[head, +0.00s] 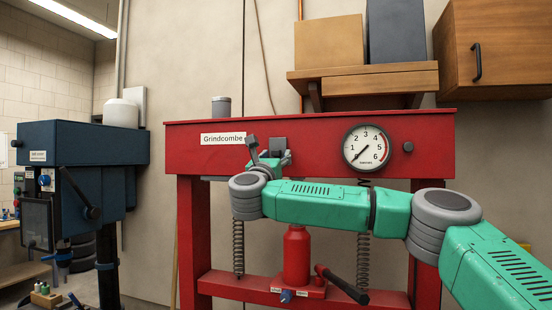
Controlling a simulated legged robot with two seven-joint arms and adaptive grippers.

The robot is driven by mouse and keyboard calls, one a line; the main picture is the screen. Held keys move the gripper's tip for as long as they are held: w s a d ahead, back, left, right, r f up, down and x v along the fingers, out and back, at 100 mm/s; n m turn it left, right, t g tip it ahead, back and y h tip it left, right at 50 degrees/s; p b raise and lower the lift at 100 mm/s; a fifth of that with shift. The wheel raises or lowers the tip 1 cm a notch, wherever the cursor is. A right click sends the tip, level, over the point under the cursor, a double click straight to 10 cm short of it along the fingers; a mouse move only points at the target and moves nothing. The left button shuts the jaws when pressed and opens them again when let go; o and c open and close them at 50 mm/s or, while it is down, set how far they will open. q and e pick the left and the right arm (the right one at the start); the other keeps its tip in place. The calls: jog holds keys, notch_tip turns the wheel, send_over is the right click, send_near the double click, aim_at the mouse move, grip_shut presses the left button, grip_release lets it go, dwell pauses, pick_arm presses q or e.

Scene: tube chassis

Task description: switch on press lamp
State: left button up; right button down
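The red press (345,128) stands in the middle, with a "Grindcombe" label on its top beam. A small dark grey fitting (279,146) sits on the front of the beam, right of the label; I cannot tell if it is the lamp or its switch. My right gripper (269,150) is at the beam's front, right by this fitting, and partly hides it. Its fingers look spread apart with nothing held; I cannot tell whether they touch the fitting. No lit lamp shows. My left gripper is not in view.
A round gauge (367,148) and a dark knob (408,147) are on the beam's right. A red jack (296,257) with a black-handled lever (344,287) stands on the lower crossbar. A blue machine (75,150) is at left. A wooden shelf (364,82) hangs above.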

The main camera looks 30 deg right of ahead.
jog(key=shift+a, duration=0.2)
jog(key=c, duration=1.4)
grip_release()
jog(key=shift+o, duration=0.2)
jog(key=shift+s+r, duration=0.2)
jog(key=shift+s, duration=0.15)
jog(key=v, duration=1.2)
jog(key=shift+w+d+f, duration=0.1)
jog(key=shift+w+f, duration=0.05)
